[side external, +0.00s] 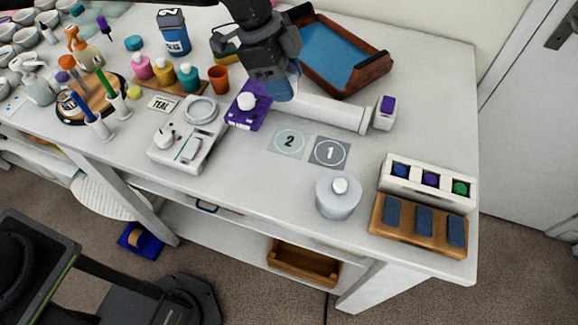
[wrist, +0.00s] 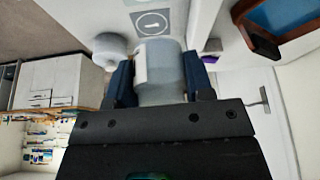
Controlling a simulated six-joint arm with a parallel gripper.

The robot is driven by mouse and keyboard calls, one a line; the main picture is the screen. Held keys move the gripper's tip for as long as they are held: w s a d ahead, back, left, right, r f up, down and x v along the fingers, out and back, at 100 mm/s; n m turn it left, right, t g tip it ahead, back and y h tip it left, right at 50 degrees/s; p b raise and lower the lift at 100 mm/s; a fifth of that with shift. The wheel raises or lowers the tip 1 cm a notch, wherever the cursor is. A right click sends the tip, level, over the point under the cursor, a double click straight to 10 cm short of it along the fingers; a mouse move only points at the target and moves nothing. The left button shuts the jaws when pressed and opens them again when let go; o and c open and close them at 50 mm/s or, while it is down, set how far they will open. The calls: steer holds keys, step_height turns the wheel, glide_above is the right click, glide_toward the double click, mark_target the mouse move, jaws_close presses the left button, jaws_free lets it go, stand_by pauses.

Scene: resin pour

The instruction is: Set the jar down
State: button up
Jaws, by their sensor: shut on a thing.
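My gripper (side external: 272,78) is shut on a translucent grey-blue jar (wrist: 160,70). In the wrist view the jar sits between the two dark fingers, with a pale patch on its left side. In the side view the jar (side external: 284,88) is mostly hidden by the gripper and appears held above the table, behind the numbered squares. The pale green square marked 2 (side external: 280,151) and the grey square marked 1 (side external: 318,162) lie bare on the white table (side external: 250,175). Square 1 also shows in the wrist view (wrist: 140,16).
A round grey container with a white knob (side external: 337,200) stands at the front right. A white cylinder (side external: 335,112) and a purple box (side external: 240,117) are close to the gripper. A blue-lined wooden tray (side external: 375,72) stands behind. A scale (side external: 172,158) is left of the squares.

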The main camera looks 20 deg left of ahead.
steer(key=s+a, duration=0.7)
steer(key=s, duration=0.1)
glide_above(290, 188)
steer(key=a, duration=0.1)
steer(key=shift+m, duration=0.4)
steer(key=f, duration=0.7)
steer(key=shift+a+f, duration=0.2)
steer(key=shift+f, duration=2)
steer(key=shift+f, duration=0.15)
steer(key=o, duration=0.9)
